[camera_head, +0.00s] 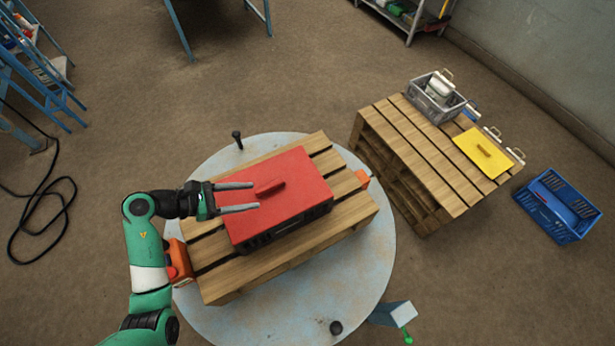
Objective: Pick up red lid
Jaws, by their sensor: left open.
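My left gripper (256,196) comes in from the left over the lid's left part. Nothing is between the fingers. I cannot tell how high they are above the lid. My right gripper does not show.
The pallet (343,213) rests on a pale round table (377,262). Orange items (178,262) sit at its left edge. A second pallet (428,166) at right bears a grey crate (427,105) and a yellow lid (470,158). A blue crate (538,209) stands on the floor.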

